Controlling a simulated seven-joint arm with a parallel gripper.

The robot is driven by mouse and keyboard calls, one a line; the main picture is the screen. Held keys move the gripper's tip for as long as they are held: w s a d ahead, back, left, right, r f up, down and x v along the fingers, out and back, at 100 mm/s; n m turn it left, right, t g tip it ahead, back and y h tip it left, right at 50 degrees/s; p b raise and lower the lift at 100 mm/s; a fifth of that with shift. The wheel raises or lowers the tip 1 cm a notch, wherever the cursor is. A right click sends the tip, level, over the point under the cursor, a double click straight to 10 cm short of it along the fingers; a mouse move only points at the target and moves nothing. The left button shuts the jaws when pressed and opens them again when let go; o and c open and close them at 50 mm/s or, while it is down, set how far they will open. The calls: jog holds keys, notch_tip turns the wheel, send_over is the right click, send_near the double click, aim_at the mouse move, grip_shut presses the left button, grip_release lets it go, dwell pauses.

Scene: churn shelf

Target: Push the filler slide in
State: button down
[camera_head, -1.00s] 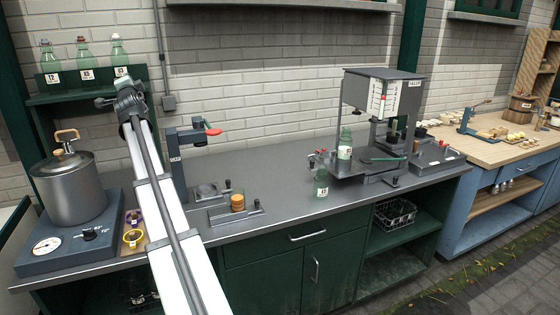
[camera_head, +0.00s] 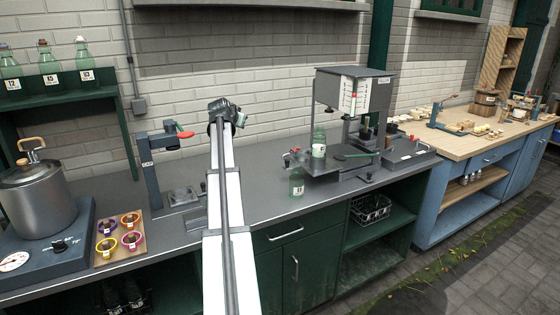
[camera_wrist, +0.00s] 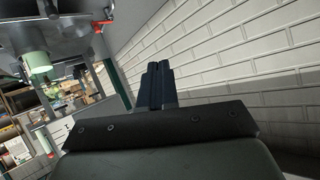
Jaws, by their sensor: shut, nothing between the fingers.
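The filler (camera_head: 385,95) is a grey stand with a red-marked gauge on the counter, right of centre. A green labelled bottle (camera_head: 319,143) stands at its left side, on the flat slide plate (camera_head: 322,168) that sticks out at the front left. I cannot tell how far in the slide is. My gripper (camera_wrist: 158,80) is shut and empty in the wrist view, beside the brick wall. In the head view the arm's far end is left of the filler, apart from it; its fingers cannot be made out there.
Another green bottle (camera_head: 296,183) stands at the counter's front edge by the slide. A capping stand with a red handle (camera_head: 184,134), a board of coloured cups (camera_head: 118,238) and a pot (camera_head: 38,200) are at left. Bare counter (camera_head: 262,182) lies between my arm and the filler.

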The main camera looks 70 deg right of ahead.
jog(key=s+f+n+g+y, duration=0.3)
jog(key=s+f+n+y, duration=0.2)
jog(key=s+f+n, duration=0.35)
jog(key=s+d+f+m, duration=0.1)
jog(key=s+d+f, duration=0.4)
jog(key=d+f, duration=0.3)
jog(key=shift+s+d+f, duration=0.25)
jog(key=shift+s+f, duration=0.05)
jog(key=shift+f, duration=0.4)
jog(key=shift+s+d, duration=0.1)
send_near(307, 162)
jog(key=d+f, duration=0.1)
jog(key=d, duration=0.1)
jog(key=d+f, duration=0.1)
jog(key=s+d+f, duration=0.1)
jog(key=d, duration=0.1)
jog(key=shift+s+d, duration=0.1)
jog(key=shift+d, duration=0.2)
jog(key=shift+s+d, duration=0.25)
jog(key=shift+s, duration=0.15)
